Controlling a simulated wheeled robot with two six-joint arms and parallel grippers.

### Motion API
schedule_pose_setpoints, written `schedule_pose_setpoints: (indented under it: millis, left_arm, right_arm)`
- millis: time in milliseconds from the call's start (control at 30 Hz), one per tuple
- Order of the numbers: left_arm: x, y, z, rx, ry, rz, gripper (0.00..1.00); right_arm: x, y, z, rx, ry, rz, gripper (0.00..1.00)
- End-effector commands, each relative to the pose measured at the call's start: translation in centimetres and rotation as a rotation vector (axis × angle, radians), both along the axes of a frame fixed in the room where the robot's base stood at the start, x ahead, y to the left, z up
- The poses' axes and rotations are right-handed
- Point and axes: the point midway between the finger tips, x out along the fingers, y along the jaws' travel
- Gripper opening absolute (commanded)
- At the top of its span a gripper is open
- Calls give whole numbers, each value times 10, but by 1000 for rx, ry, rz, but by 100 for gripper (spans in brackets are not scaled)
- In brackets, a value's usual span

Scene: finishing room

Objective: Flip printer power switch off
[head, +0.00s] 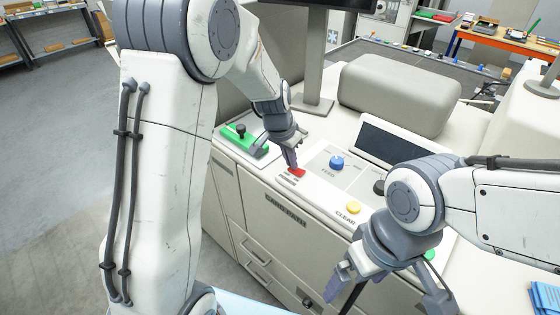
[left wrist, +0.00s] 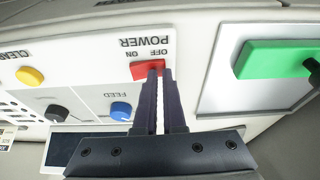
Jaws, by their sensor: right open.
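The printer's red power switch (head: 298,172) sits on the cream control panel; in the left wrist view the red switch (left wrist: 140,71) lies under an upside-down POWER label with OFF and ON marks. My left gripper (head: 293,167) is over the switch, fingers pointing down. In the left wrist view its two fingers (left wrist: 160,70) are together, empty, with tips at the OFF side and covering part of the switch. I cannot tell whether they press it or which way it is tilted. My right gripper (head: 392,293) is open and empty in front of the printer.
A blue FEED knob (head: 336,162), a yellow CLEAR button (head: 353,208) and a dark screen (head: 388,143) are right of the switch. A green plate (head: 238,135) with a black knob is to its left. A monitor stand (head: 316,85) rises behind.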

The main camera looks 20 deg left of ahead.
Motion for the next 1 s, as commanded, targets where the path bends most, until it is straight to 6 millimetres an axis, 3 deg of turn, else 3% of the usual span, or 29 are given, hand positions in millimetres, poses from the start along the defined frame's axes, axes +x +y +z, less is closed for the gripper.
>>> schedule_pose_setpoints:
  millis: [1000]
  left_arm:
    - [-9, -12, 5, 6, 5, 1, 0]
  right_arm:
    - [0, 0, 8, 1, -1, 1, 100]
